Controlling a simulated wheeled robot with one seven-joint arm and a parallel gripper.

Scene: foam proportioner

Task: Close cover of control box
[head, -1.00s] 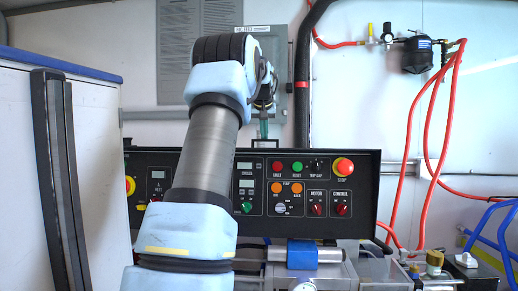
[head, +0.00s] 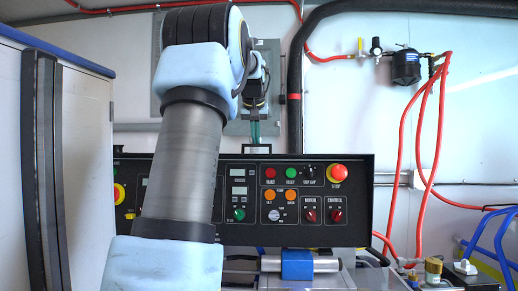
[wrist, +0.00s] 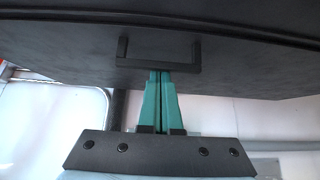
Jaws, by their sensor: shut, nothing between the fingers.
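A wide black control box (head: 355,220) with buttons, knobs and a red stop button faces me in the head view. My gripper (head: 255,133) is shut, its teal fingers pointing down just above and apparently behind the box's top edge. In the wrist view a dark panel (wrist: 70,50), probably the box's cover, spans the top and carries a black bracket-shaped handle (wrist: 190,67). The closed fingertips (wrist: 160,76) reach the handle's middle and hold nothing. Whether they touch it I cannot tell. My arm hides the left part of the box.
A white cabinet (head: 90,150) with a dark upright edge stands close on the left. A grey wall box (head: 268,60) and a thick black hose (head: 295,130) are behind my gripper. Red hoses (head: 400,150) hang at right. A metal cylinder with a blue band (head: 297,264) lies below the box.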

